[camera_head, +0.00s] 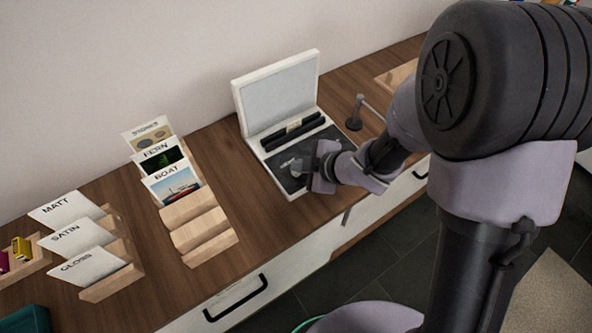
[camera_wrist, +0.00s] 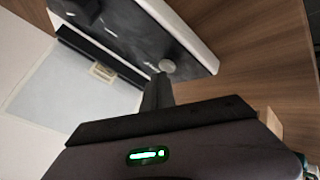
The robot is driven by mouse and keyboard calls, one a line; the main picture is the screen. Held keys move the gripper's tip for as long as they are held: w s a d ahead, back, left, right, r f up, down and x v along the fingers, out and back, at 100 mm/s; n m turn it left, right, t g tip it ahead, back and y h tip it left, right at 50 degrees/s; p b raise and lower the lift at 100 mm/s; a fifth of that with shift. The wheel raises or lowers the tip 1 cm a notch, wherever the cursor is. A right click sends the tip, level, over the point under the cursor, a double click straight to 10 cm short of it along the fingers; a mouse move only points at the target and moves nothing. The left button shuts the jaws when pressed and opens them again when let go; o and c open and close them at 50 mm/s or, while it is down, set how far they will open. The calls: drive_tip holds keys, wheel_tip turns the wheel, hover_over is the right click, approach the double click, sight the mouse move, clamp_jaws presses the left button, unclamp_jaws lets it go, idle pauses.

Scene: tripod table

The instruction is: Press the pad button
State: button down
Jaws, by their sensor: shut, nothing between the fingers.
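A white-framed pad unit (camera_head: 265,162) stands on the wooden counter, with a pale grey panel (camera_head: 281,93) raised at its back. Its dark, smudged surface (camera_wrist: 125,32) fills the upper part of the wrist view. A small round light-grey button (camera_wrist: 167,65) sits on that surface near the white edge. My gripper (camera_head: 301,172) is over the front right part of the pad in the head view. Its closed, empty fingers (camera_wrist: 158,79) end right beside the button in the wrist view. I cannot tell whether they touch it. The arm partly hides the pad's right side in the head view.
A dark slot holder (camera_head: 292,131) with a small tan piece lies behind the pad. A dark post with a handle (camera_head: 355,112) stands to its right. Left are a wooden card rack (camera_head: 203,229) and sample cards (camera_head: 82,240). Counter between rack and pad is clear.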

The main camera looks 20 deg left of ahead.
sight(299, 174)
drive_tip(key=shift+f, duration=0.3)
drive_tip(key=shift+r, duration=0.1)
idle(0.3)
drive_tip(key=shift+r+p, duration=0.5)
drive_tip(key=shift+r, duration=0.2)
wheel_tip(299, 174, up, 6)
drive_tip(key=p, duration=0.5)
drive_tip(key=shift+p, duration=0.35)
